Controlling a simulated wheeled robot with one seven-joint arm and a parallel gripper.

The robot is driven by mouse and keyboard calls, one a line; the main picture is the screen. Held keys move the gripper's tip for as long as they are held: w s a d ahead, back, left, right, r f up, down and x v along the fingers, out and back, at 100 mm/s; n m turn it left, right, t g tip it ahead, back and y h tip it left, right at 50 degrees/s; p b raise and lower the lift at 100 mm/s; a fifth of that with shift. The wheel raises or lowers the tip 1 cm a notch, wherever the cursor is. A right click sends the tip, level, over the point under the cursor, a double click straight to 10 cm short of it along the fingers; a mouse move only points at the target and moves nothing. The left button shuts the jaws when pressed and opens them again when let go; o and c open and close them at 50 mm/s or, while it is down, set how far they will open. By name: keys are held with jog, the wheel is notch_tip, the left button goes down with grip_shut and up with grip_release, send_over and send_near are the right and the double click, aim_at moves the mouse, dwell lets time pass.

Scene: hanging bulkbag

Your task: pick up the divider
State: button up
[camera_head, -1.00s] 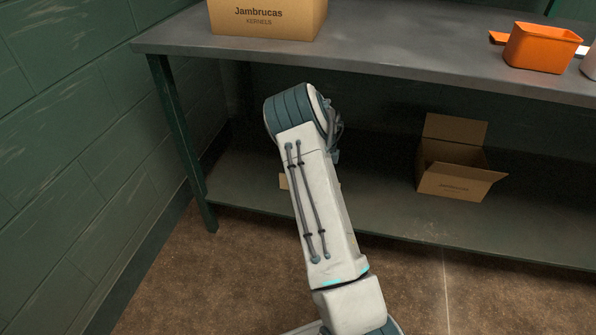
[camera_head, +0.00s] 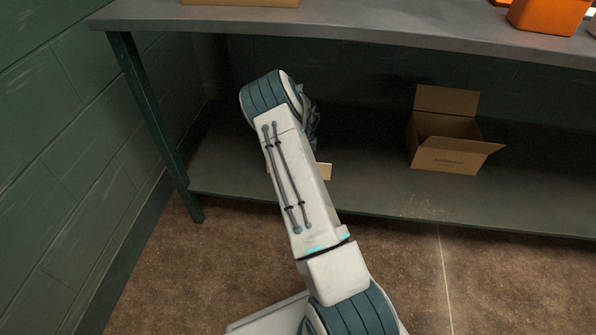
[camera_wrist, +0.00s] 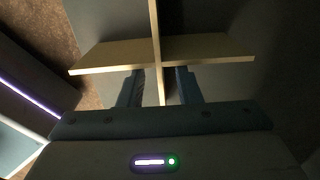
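The divider is a tan cross of two thin panels; one panel spans the wrist view from left to right (camera_wrist: 100,57), and the other crosses it and runs toward my gripper. In the head view only a small tan piece of the divider (camera_head: 326,171) shows beside my arm, low on the shelf; my arm hides the rest. My gripper (camera_wrist: 161,86) is open in the wrist view. Its two dark fingers stand either side of the near panel, with gaps visible between finger and panel. In the head view my arm hides the gripper.
The lower shelf (camera_head: 370,190) has free room right of my arm. An open cardboard box (camera_head: 447,150) stands there. The tabletop (camera_head: 400,35) overhangs the shelf, with an orange bin (camera_head: 548,14) on it. A table leg (camera_head: 155,130) and green wall (camera_head: 60,150) are at left.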

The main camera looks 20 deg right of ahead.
notch_tip(320, 180, down, 5)
jog(key=shift+r+b, duration=0.1)
jog(key=shift+b, duration=0.85)
grip_shut()
jog(key=shift+r, duration=0.15)
